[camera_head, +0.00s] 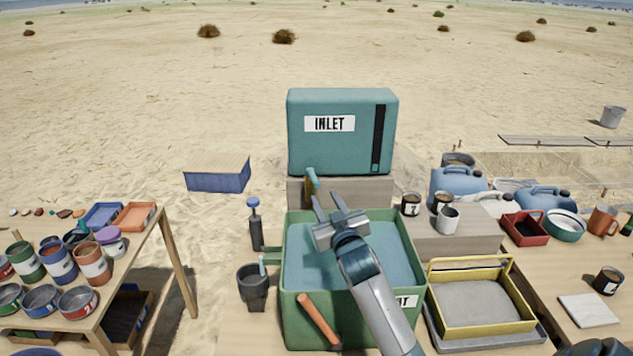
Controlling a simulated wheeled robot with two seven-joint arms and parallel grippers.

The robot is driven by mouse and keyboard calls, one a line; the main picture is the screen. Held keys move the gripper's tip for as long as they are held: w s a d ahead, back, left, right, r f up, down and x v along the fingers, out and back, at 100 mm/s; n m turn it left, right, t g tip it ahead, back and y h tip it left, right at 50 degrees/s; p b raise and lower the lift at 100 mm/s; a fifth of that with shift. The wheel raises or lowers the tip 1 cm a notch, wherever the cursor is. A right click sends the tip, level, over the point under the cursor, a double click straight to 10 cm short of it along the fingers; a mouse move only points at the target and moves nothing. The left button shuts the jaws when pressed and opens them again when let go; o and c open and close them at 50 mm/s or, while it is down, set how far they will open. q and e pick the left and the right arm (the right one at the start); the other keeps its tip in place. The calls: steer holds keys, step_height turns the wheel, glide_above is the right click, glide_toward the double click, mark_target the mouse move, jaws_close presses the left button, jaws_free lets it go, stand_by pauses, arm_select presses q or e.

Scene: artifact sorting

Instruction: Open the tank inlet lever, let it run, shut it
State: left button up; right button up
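The teal inlet tank (342,135) stands upright behind the work area on a grey block, with a white INLET label and a dark vertical strip on its front. The teal inlet lever (312,178) stands up on a brass-coloured tap below the tank. My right gripper (326,198) is just in front of the lever and to its right, over the green basin (291,300). Its two fingers are spread, with nothing seen between them. Contact with the lever is not clear. Bluish water (308,265) shows in the basin. My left gripper is out of view.
A dark pump-like tool (255,225) and a dark bucket (253,285) stand left of the basin. A yellow-framed sieve (480,305) lies to its right. Tables with paint pots (92,262) and blue canisters (458,183) flank both sides.

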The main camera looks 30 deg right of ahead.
mark_target(318, 187)
steer(key=p+x, duration=0.1)
steer(key=x, duration=0.6)
steer(key=shift+w+d, duration=0.1)
steer(key=shift+w, duration=0.25)
steer(key=shift+p+x, duration=0.35)
steer(key=shift+x, duration=0.45)
steer(key=shift+c, duration=0.4)
jaws_close()
